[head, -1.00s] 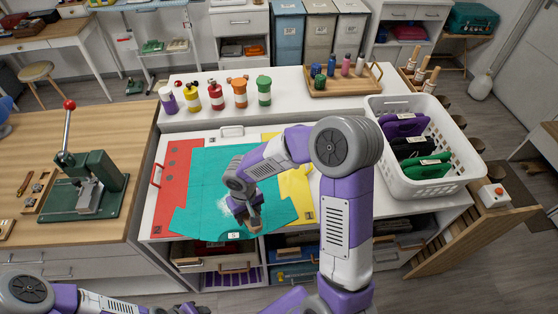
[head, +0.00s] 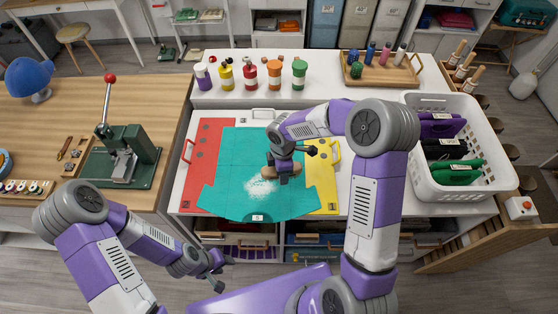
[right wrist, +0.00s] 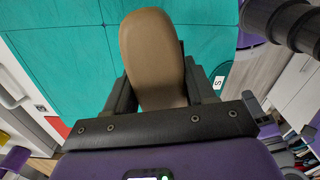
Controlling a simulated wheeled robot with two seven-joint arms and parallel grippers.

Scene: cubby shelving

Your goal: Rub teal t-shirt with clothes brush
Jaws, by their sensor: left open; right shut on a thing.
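The teal t-shirt (head: 235,165) lies spread flat on the white worktop over red and yellow pieces, with a patch of white powder (head: 262,187) near its middle. My right gripper (head: 284,168) is over the shirt, just above the powder, shut on the clothes brush (head: 281,172). In the right wrist view the brush's tan back (right wrist: 152,55) sticks out between the fingers, with the teal t-shirt (right wrist: 60,70) beyond it. The bristles are hidden, so contact with the cloth cannot be told. My left gripper (head: 222,277) is open and empty, low in front of the counter.
A green press (head: 125,155) stands on the wooden table at left. Several coloured bottles (head: 250,76) line the back of the worktop. A white basket (head: 477,190) with folded clothes stands at right, and a wooden tray (head: 380,80) with small bottles is behind it.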

